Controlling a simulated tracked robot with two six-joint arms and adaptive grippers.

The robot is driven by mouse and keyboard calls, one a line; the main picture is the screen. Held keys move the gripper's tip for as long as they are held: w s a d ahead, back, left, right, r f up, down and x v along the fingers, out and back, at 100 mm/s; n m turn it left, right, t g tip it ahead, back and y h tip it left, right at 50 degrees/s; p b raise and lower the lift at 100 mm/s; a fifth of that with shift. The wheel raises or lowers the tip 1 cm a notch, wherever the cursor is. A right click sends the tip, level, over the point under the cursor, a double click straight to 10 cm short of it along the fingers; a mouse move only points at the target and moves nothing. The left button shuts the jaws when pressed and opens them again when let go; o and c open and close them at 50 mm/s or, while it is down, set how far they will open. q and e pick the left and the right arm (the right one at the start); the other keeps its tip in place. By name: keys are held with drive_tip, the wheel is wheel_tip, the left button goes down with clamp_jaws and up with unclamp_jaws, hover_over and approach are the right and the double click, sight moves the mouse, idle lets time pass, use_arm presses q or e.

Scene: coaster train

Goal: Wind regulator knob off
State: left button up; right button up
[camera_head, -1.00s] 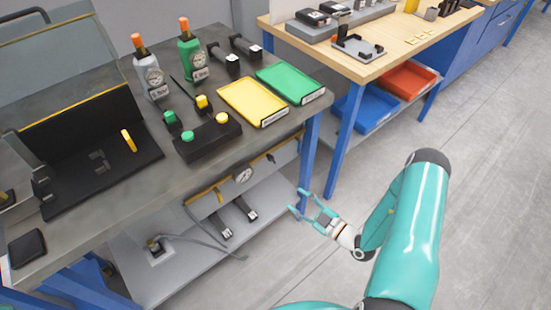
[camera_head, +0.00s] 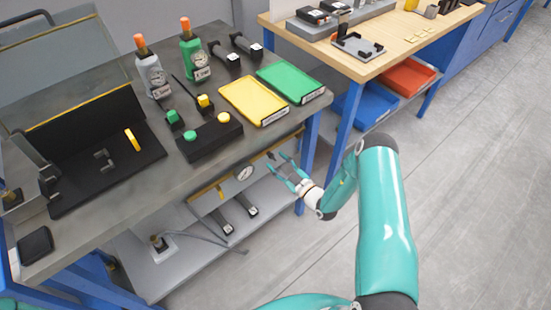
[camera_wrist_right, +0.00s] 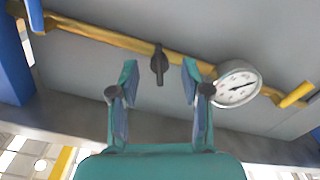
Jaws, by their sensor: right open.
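The regulator knob (camera_wrist_right: 160,64) is a small black knob on a yellow pipe (camera_wrist_right: 110,38) in the right wrist view. It stands between and beyond the fingertips of my right gripper (camera_wrist_right: 160,78). The fingers are open and apart from the knob. A round white gauge (camera_wrist_right: 237,84) sits just right of the knob on the same pipe; it also shows in the head view (camera_head: 244,172) under the bench top. In the head view my right gripper (camera_head: 278,166) is open near the panel's right end, where the knob (camera_head: 271,155) shows small and dark. My left gripper is not in view.
The bench edge (camera_head: 220,160) overhangs the panel. A blue bench leg (camera_head: 309,150) stands close to my right gripper. A lower shelf (camera_head: 180,270) holds black-handled items and a hose. Yellow (camera_head: 252,118) and green (camera_head: 290,97) trays lie on top. Open floor lies to the right.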

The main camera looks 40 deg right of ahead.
drive_tip(key=shift+w, duration=0.95)
clamp_jaws()
drive_tip(key=shift+a, duration=0.1)
